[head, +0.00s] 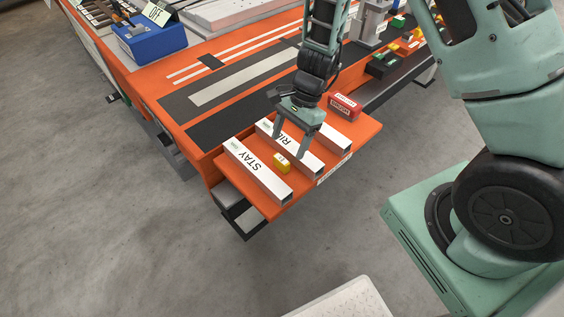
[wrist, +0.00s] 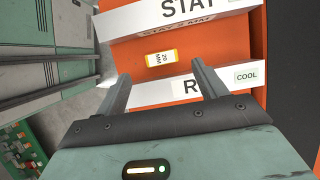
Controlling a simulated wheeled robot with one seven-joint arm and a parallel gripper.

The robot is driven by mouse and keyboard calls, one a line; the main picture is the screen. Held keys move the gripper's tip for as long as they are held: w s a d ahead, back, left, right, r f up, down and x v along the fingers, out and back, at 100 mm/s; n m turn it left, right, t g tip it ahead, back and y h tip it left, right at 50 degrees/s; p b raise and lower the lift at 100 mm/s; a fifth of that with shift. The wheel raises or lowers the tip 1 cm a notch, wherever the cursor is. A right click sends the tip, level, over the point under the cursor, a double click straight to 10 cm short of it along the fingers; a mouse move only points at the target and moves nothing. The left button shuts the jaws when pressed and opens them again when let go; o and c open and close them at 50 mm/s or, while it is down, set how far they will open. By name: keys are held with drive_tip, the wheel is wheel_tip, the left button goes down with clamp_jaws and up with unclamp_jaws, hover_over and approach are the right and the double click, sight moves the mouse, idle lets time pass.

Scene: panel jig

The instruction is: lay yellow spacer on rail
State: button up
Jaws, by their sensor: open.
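The yellow spacer (head: 281,161) lies on the orange shelf between two white bars. In the wrist view the spacer (wrist: 161,58) has a white label reading 20 MM. One bar (head: 257,172) reads STAY; the middle bar (head: 315,166) has lettering starting RI, partly hidden by my gripper. A third white bar (head: 335,139) lies to the right. I cannot tell which thing is the rail. My gripper (head: 290,146) is open and empty, its fingers over the middle bar. In the wrist view its fingertips (wrist: 160,73) point toward the spacer, apart from it.
A red box (head: 344,106) stands at the shelf's back right. The orange bench (head: 195,70) behind has dark and pale strips. Small coloured blocks (head: 393,48) sit at the back right. Grey floor is clear at left.

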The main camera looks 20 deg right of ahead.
sight(281, 159)
drive_tip(key=shift+p+x, duration=0.35)
drive_tip(key=shift+x, duration=3)
drive_tip(key=shift+w, duration=0.15)
drive_tip(key=c, duration=1.1)
drive_tip(key=shift+r, duration=0.1)
drive_tip(key=shift+c, duration=0.2)
